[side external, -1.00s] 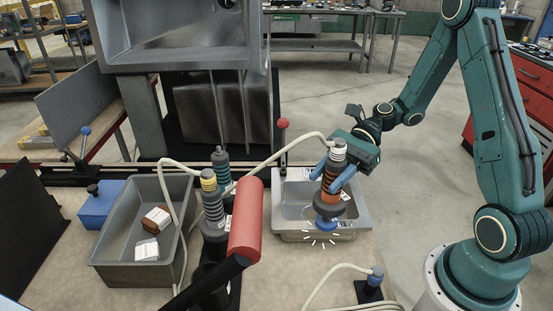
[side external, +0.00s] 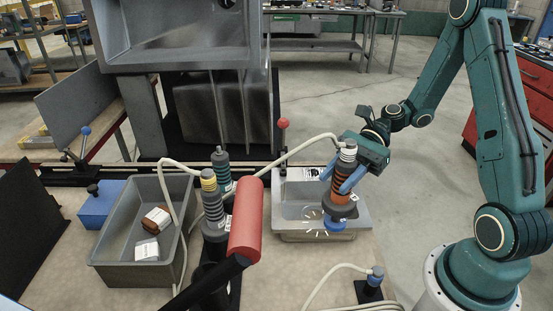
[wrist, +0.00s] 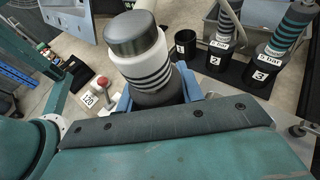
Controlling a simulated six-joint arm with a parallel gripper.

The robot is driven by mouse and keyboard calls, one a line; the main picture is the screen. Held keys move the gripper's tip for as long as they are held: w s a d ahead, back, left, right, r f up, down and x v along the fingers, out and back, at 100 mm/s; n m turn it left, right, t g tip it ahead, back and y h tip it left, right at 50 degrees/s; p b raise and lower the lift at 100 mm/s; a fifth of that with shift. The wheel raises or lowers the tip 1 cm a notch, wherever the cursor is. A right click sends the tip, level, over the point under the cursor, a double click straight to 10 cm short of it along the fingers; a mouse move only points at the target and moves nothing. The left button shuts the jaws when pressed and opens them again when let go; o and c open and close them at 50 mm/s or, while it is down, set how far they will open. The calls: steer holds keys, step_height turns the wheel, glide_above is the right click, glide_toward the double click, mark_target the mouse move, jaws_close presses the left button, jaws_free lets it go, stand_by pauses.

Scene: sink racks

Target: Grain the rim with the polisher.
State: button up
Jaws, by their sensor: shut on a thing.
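The polisher (side external: 339,190) has a pale top, orange rings on its dark body and a blue pad underneath. My gripper (side external: 341,178) is shut on it, its blue fingers on either side of the body. The polisher is nearly upright. Its pad is at the front rim of the grey sink (side external: 282,215), right of the middle; I cannot tell whether it touches. White spark-like strokes show just left of the pad. In the wrist view the polisher's grey and white top (wrist: 138,45) fills the upper middle and hides the pad.
Two other corded tools, one yellow-topped (side external: 212,200) and one teal-ringed (side external: 221,165), stand left of the sink. A red cylinder (side external: 246,220) is in front of them. A grey bin (side external: 125,273) stands farther left. The polisher's hose (side external: 285,155) runs left. Holder 1 (wrist: 186,45) looks empty.

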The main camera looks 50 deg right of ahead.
steer(key=shift+s+d+r, duration=0.1)
steer(key=shift+s+d, duration=0.4)
steer(key=shift+s, duration=0.05)
steer(key=shift+d, duration=0.1)
steer(key=shift+s+d, duration=0.6)
steer(key=shift+s, duration=0.05)
steer(key=shift+f, duration=0.2)
